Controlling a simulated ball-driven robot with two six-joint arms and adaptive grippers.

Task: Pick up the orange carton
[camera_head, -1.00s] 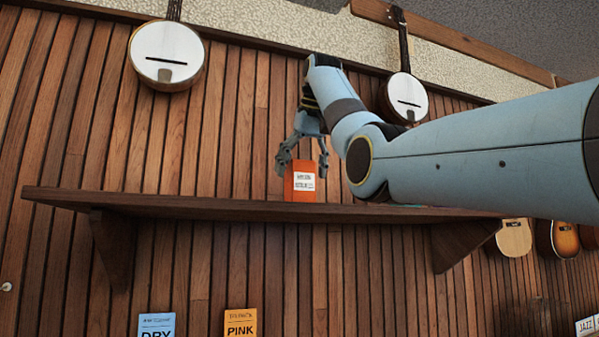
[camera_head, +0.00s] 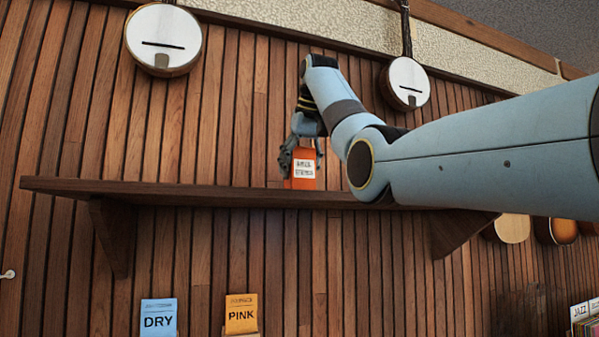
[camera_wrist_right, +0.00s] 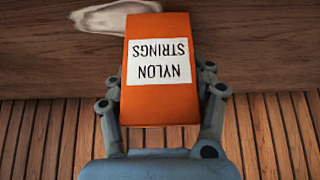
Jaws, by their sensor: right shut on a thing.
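The orange carton (camera_head: 303,170) stands upright on the brown wooden wall shelf (camera_head: 170,193). It has a white label, which reads "NYLON STRINGS" upside down in the right wrist view, where the carton (camera_wrist_right: 158,105) fills the middle. My right gripper (camera_head: 303,154) reaches down to the carton from above. In the right wrist view its two fingers (camera_wrist_right: 160,92) press against the carton's left and right sides, shut on it. The carton's base seems to be at shelf level. My left gripper is not in view.
My right arm covers the shelf's right part. Banjos (camera_head: 163,40) hang on the slatted wall above. Below the shelf are a blue "DRY" card (camera_head: 158,318) and an orange "PINK" card (camera_head: 241,314). The shelf left of the carton is clear.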

